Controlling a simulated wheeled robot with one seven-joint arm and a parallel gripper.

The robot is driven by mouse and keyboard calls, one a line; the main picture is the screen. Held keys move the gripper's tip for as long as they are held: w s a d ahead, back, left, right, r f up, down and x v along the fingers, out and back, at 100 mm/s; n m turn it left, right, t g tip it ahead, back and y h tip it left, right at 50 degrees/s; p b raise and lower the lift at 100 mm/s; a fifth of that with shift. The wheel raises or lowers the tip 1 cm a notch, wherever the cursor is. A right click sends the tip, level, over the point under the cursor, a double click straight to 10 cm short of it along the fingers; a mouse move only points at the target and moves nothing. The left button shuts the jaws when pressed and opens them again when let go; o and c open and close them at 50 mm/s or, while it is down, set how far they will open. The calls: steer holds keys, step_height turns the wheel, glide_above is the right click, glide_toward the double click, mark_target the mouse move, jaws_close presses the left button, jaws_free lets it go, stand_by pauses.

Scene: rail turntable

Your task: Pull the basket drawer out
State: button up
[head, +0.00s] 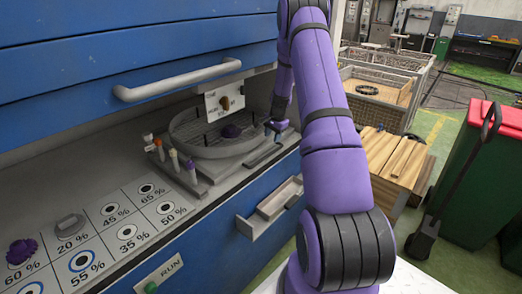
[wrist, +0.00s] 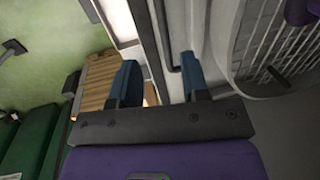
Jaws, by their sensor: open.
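The basket drawer is a grey tray on the counter carrying a round basket (head: 190,150) with a wire grid floor; a purple lump lies inside. Its curved wall and grid also show at right in the wrist view (wrist: 236,45). A narrow grey bar (head: 264,155), possibly its handle, lies at the right of the tray. My gripper (head: 277,126) is above the tray's right end, partly hidden by my arm. In the wrist view its blue fingers (wrist: 158,75) are open, with a grey edge and a dark bar showing between them. I cannot tell whether they touch.
A white panel (head: 224,102) stands over the basket. A blue hood with a pale handle (head: 180,80) is above. Colored vials (head: 174,158) stand at left. A small open drawer (head: 270,205) juts from the blue front below. Wooden crates (head: 395,160) and a bin (head: 485,175) are at right.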

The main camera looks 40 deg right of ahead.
mark_target(268, 155)
steer(key=f, duration=0.3)
steer(key=w+f, duration=0.1)
steer(key=f, duration=0.3)
steer(key=w+f, duration=0.1)
steer(key=f, duration=0.2)
steer(key=shift+w+a+f, duration=0.1)
steer(key=shift+w+f, duration=0.1)
steer(key=shift+f, duration=0.15)
jaws_close()
